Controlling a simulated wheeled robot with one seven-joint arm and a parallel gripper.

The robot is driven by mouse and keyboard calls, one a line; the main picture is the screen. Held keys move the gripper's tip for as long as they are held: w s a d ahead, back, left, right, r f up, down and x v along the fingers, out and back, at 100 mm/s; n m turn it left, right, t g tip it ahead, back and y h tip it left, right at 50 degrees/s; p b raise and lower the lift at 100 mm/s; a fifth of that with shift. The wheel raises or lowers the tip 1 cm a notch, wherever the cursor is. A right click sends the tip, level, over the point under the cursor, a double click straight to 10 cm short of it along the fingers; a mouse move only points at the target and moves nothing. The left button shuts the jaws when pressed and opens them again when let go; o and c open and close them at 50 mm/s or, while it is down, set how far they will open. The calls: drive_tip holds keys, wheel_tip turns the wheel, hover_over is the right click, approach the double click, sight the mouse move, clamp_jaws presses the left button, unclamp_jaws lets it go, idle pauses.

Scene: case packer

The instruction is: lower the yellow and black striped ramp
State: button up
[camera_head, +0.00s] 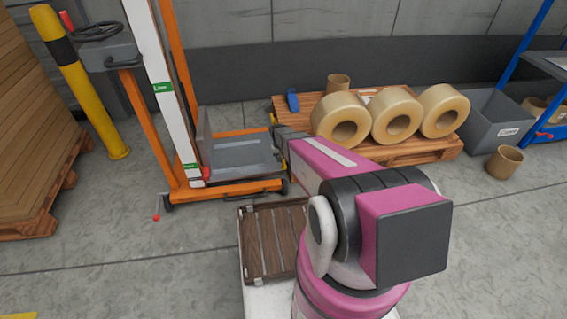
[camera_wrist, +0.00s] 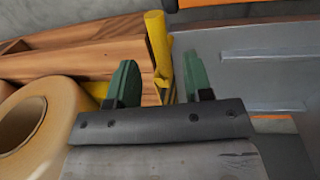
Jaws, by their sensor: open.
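In the wrist view, a yellow upright bar with a rounded top (camera_wrist: 156,42) stands beyond and between the two green fingers of my gripper (camera_wrist: 161,78). Other yellow parts show low behind the left finger; whether they belong to the ramp I cannot tell. The fingers are apart, with nothing visibly clamped between them. In the head view, my arm reaches to the gap between the orange lifter (camera_head: 229,187) and the wooden pallet (camera_head: 415,151), and hides most of my gripper.
The lifter's grey platform (camera_head: 238,155) is close on one side of my gripper. Large tan rolls (camera_head: 341,119) lie on the pallet on the other side. A yellow post (camera_head: 92,100) stands at left, and a grey bin (camera_head: 497,120) at right. Open floor lies in front.

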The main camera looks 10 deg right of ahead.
sight(284, 163)
drive_tip(key=shift+d+f, duration=0.15)
drive_tip(key=shift+f, duration=0.85)
drive_tip(key=shift+d+f, duration=0.15)
drive_tip(key=shift+f, duration=0.85)
clamp_jaws()
